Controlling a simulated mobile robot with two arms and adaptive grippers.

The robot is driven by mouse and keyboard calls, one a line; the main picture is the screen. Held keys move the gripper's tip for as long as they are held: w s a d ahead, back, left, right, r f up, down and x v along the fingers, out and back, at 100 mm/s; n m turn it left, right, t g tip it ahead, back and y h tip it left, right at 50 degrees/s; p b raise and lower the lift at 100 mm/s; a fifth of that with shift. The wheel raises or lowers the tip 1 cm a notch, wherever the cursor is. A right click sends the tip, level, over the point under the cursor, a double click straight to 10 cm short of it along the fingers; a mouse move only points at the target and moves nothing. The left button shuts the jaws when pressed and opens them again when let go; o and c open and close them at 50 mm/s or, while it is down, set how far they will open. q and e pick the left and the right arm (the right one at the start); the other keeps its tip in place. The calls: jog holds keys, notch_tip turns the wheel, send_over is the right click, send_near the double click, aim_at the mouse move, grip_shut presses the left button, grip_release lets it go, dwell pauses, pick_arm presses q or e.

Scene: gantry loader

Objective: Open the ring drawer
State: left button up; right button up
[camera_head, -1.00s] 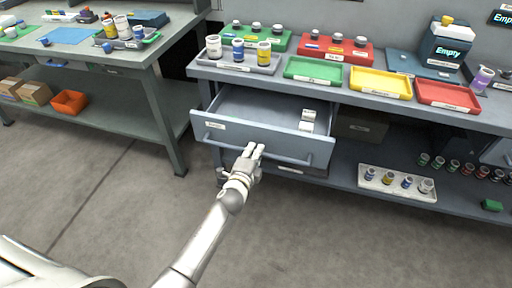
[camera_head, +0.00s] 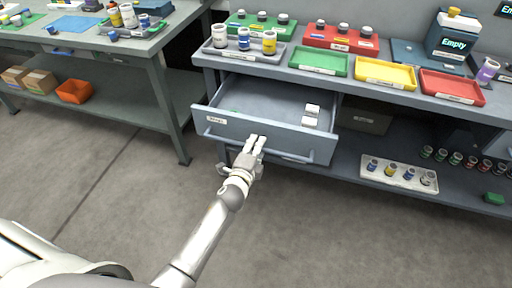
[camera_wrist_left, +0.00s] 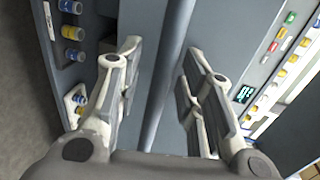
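The drawer (camera_head: 222,124) under the bench top stands pulled out, with its blue-grey front and small white label facing me. Its bar handle (camera_head: 290,157) runs along the front. In the drawer lie white blocks (camera_head: 311,115) at the right and a small green thing at the left, mostly hidden by the front. My left gripper (camera_head: 256,141) is at the middle of the handle. In the left wrist view its fingers (camera_wrist_left: 160,70) are apart, one on each side of the handle bar (camera_wrist_left: 164,85), with gaps visible beside it. My right gripper is not in view.
The bench top holds a grey tray of bottles (camera_head: 240,53), green, yellow and red trays (camera_head: 385,76), and a dark box marked Empty (camera_head: 449,36). A white rack (camera_head: 399,178) stands on the lower shelf. Another bench is at the left. The floor before the drawer is clear.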

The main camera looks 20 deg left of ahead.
pick_arm(q)
jog(key=shift+s, duration=0.1)
jog(key=s+r, duration=0.2)
jog(key=s, duration=0.9)
jog(key=shift+s+d+r, duration=0.25)
jog(key=shift+s, duration=0.05)
jog(key=s+f+n+g+p, duration=0.1)
jog(key=s+f+n+g, duration=0.3)
jog(key=s+f, duration=0.75)
jog(key=s+f+n+g+p, duration=0.1)
jog(key=s+f+n+g, duration=0.25)
jog(key=f, duration=1.45)
jog(key=s+a+f+n+g, duration=0.2)
jog(key=s+f, duration=0.4)
jog(key=s, duration=0.7)
jog(key=s+a+f+n+g, duration=0.1)
jog(key=s+f+n+g, duration=0.4)
jog(key=s, duration=0.7)
notch_tip(320, 180, down, 2)
jog(key=shift+s+a+n+h+p, duration=0.3)
jog(key=shift+s+a+n+p, duration=0.05)
jog(key=shift+s+a, duration=0.05)
jog(key=shift+w, duration=0.1)
